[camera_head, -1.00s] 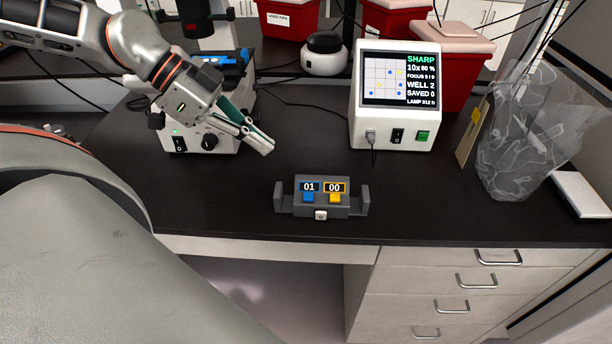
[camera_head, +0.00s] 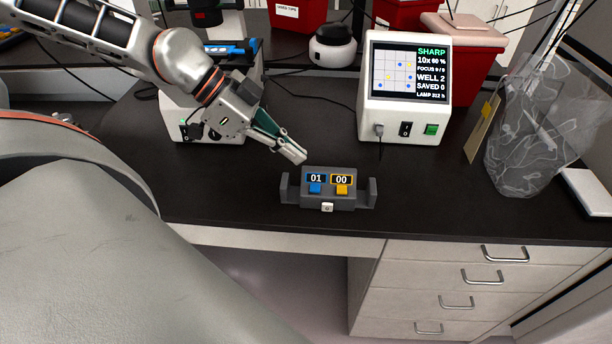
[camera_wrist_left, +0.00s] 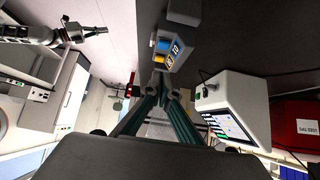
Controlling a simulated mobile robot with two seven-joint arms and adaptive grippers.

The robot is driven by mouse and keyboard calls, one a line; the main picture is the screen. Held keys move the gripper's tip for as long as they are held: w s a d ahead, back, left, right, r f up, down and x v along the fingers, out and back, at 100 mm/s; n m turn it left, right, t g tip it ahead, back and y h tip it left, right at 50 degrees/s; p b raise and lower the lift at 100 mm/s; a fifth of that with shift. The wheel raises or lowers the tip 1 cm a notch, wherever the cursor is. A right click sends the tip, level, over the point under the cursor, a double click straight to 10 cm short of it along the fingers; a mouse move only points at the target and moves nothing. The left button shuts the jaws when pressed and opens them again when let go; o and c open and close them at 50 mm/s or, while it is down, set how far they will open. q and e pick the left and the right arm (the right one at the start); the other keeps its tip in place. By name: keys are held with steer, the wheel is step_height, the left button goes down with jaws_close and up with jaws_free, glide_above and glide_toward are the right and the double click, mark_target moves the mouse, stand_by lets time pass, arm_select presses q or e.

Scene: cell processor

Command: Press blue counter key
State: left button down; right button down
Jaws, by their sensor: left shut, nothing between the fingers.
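The grey counter (camera_head: 328,190) stands on the dark bench near its front edge. Its blue key (camera_head: 315,188) sits under a display reading 01, and its yellow key (camera_head: 342,189) under a display reading 00. My left gripper (camera_head: 295,153) is shut and empty, just behind and left of the counter, apart from the blue key. In the left wrist view, the counter (camera_wrist_left: 178,45) lies beyond my left fingertips (camera_wrist_left: 172,92), with the blue key (camera_wrist_left: 162,44) showing.
A white monitor box (camera_head: 405,92) with a lit screen stands behind and right of the counter. A microscope (camera_head: 210,120) stands behind my left arm. A clear bag (camera_head: 535,145) is at the right. The bench in front of the monitor is clear.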

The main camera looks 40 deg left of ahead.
mark_target(320, 187)
arm_select(q)
steer(key=x, duration=0.3)
steer(key=shift+d+f+b, duration=0.2)
steer(key=shift+f+b, duration=0.1)
steer(key=shift+w+f, duration=0.1)
steer(key=shift+f, duration=1.8)
